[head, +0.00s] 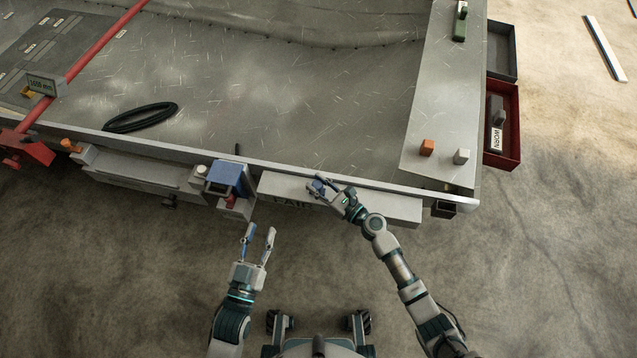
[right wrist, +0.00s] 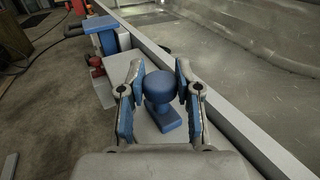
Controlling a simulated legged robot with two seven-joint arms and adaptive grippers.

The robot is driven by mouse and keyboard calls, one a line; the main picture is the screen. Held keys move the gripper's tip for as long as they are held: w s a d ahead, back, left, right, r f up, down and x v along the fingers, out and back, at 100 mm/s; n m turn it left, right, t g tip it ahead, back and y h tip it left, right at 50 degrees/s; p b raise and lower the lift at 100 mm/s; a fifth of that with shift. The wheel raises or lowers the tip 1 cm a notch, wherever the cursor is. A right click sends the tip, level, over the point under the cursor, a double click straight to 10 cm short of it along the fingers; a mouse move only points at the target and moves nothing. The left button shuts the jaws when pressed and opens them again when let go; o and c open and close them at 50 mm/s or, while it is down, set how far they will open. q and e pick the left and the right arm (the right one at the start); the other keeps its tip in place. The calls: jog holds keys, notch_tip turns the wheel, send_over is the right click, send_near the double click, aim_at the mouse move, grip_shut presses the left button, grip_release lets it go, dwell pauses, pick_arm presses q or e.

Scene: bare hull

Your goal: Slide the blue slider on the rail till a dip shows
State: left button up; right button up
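The blue slider (right wrist: 160,87) is a round blue knob on a small blue base, standing upright on a pale rail (head: 400,209) along the hull's near edge. The rail's lettering is partly covered, with "FAIR" readable. My right gripper (head: 322,185) is at the slider. My left gripper (head: 260,230) is open and empty over the floor, left of and nearer than the rail. No dip is seen on the visible rail.
A blue block device with a red part (head: 226,175) stands just left of the rail. The hull's raised edge (right wrist: 215,112) runs close alongside the rail. A red bin (head: 511,157) and orange and grey knobs (head: 427,147) are at right.

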aim_at(333, 195)
jog(key=shift+w+d, duration=0.1)
grip_shut()
jog(key=shift+s+d, duration=0.25)
jog(key=shift+d, duration=0.95)
jog(key=shift+s+d, duration=0.2)
jog(key=shift+d, duration=1)
jog(key=o, duration=1.1)
grip_release()
jog(key=shift+s+a, duration=0.1)
jog(key=shift+s+d, duration=0.15)
jog(key=shift+d, duration=0.05)
jog(key=v, duration=1.1)
jog(key=shift+d, duration=0.2)
jog(key=shift+s, duration=0.1)
